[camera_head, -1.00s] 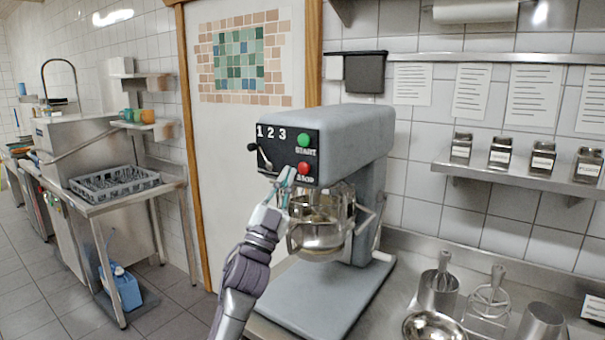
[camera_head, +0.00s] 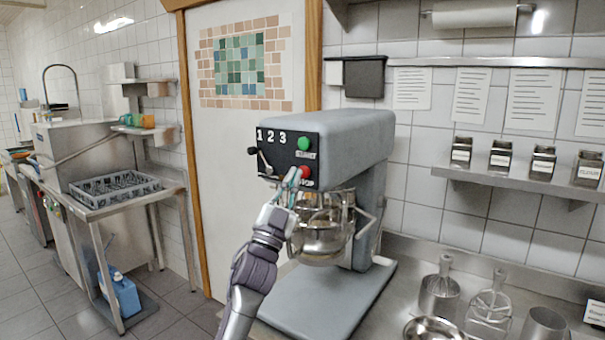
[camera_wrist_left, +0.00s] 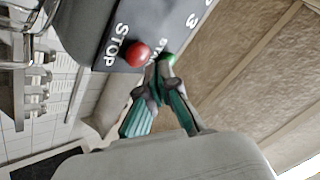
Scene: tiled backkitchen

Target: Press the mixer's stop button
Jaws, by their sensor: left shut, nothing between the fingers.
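The grey stand mixer (camera_head: 345,135) stands on the counter with a black control panel on its front. The red stop button (camera_head: 305,172) is low on the panel, below the green start button (camera_head: 304,144). My left gripper (camera_head: 294,178) is shut and empty, with its fingertips just left of the red button. In the left wrist view the red button (camera_wrist_left: 137,54) is beside the shut fingertips (camera_wrist_left: 162,62), and the green button (camera_wrist_left: 169,59) shows partly behind them. Whether the fingertips touch the panel is unclear. My right gripper is not in view.
The mixer's steel bowl (camera_head: 322,240) hangs just below the panel, close to my left gripper. A black lever (camera_head: 259,160) is on the panel's left side. Whisks and a bowl (camera_head: 433,329) stand on the counter at right. A dish rack (camera_head: 115,188) is far left.

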